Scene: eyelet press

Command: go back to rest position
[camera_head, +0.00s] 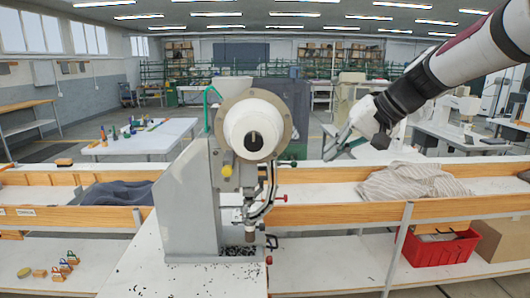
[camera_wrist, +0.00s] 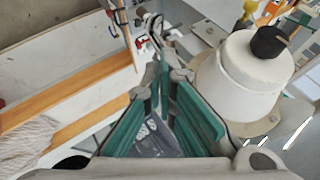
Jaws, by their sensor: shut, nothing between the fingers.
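My gripper (camera_head: 344,142) is in the upper right half of the head view, on my arm that reaches in from the right. It is raised above the wooden-edged bench trough and to the right of the eyelet press (camera_head: 190,200), apart from it in that view. In the wrist view the two green-padded fingers (camera_wrist: 163,82) come together at their tips, with nothing seen between them. The white round housing of the press (camera_wrist: 238,78) fills the right of the wrist view.
Grey cloth (camera_head: 410,182) lies in the trough at right, dark cloth (camera_head: 118,193) at left. A red crate (camera_head: 440,248) and a cardboard box (camera_head: 503,238) stand on the lower shelf at right. Dark bits lie on the white bench top (camera_head: 190,281). The air right of the press is free.

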